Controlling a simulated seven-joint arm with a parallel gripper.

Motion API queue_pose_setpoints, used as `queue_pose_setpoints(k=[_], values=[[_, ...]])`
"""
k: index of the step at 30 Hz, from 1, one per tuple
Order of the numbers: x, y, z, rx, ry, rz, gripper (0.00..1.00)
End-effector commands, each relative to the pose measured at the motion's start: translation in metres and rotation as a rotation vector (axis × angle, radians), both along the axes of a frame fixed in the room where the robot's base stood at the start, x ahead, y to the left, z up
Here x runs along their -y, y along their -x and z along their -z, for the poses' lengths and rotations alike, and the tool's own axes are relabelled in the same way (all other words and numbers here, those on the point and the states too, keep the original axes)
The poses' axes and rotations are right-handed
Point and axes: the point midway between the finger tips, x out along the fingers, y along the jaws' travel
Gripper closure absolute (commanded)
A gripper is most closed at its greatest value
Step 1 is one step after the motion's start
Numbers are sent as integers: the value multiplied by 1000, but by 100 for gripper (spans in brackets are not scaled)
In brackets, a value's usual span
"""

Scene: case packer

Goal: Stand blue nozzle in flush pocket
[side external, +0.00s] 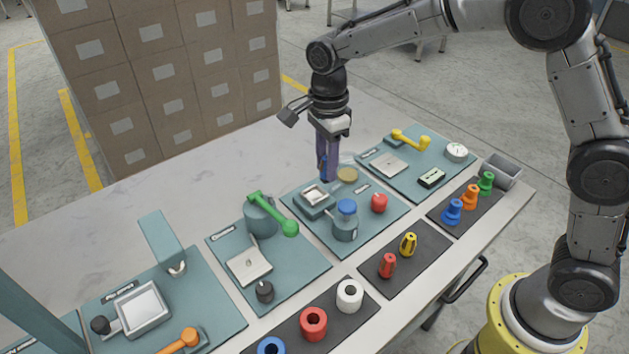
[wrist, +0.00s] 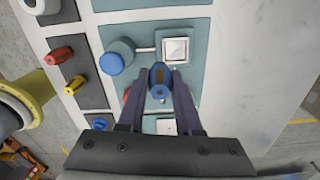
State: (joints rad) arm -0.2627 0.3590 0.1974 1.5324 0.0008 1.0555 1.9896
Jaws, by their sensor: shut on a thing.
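The blue nozzle (wrist: 160,78) is between the fingers of my gripper (wrist: 162,72), which is shut on it. In the side external view my gripper (side external: 328,178) points down at the back of the middle teal panel (side external: 380,223), and a sliver of the blue nozzle (side external: 322,170) shows beside the fingers. The nozzle appears held above the panel, close to a tan disc (side external: 347,174) and a small square tray (side external: 313,195). I cannot pick out the flush pocket in either view; the fingers and nozzle hide part of the panel.
A green-handled lever (side external: 273,214) stands left. The table behind is clear.

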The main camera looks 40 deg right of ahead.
Motion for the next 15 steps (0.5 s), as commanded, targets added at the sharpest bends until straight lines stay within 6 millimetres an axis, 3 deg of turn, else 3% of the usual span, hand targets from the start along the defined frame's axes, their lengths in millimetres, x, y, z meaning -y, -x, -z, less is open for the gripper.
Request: queue_pose_setpoints(k=[6, 11, 15], values=[[-5, -21, 25, 1, 0, 0, 100], [-7, -26, 31, 1, 0, 0, 100], [-7, -28, 48, -2, 1, 0, 100]])
